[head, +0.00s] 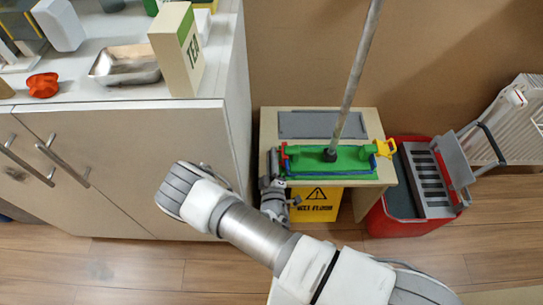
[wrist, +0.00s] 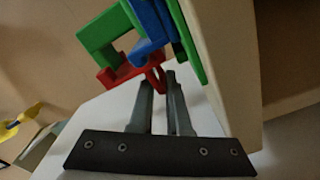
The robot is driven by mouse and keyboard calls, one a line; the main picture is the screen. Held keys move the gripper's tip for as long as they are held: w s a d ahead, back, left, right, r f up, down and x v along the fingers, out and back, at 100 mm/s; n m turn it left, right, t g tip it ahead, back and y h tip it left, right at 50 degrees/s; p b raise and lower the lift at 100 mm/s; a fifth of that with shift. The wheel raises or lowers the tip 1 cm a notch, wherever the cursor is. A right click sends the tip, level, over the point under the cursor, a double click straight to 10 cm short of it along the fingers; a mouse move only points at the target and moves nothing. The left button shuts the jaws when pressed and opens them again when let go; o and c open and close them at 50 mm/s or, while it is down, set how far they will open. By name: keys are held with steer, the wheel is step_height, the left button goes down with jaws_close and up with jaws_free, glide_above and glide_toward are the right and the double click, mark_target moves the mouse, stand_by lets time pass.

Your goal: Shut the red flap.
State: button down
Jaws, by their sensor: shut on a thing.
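The red flap (head: 284,158) is a small red piece at the left end of the green mop frame (head: 315,163), which lies on a beige stand. My gripper (head: 271,178) is at the stand's left edge, right by this end. In the wrist view, the flap (wrist: 122,74) sits below a green bracket (wrist: 103,38) and beside a blue strip (wrist: 150,30). The fingertips of my gripper (wrist: 159,78) are close together, shut on the flap's looped red end. The flap's hinge is partly hidden by the green and blue parts.
A grey mop pole (head: 358,70) rises from the green frame. A yellow piece (head: 385,148) is at its right end. A yellow wet-floor sign (head: 315,204) stands under the stand (head: 372,128). A red mop bucket (head: 395,225) is right; a white cabinet (head: 120,170) is left.

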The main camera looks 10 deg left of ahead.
steer(key=shift+d+f, duration=0.2)
steer(key=shift+f, duration=0.1)
steer(key=c, duration=1)
jaws_free()
steer(key=shift+o, duration=0.2)
steer(key=shift+r, duration=0.1)
steer(key=shift+s, duration=0.15)
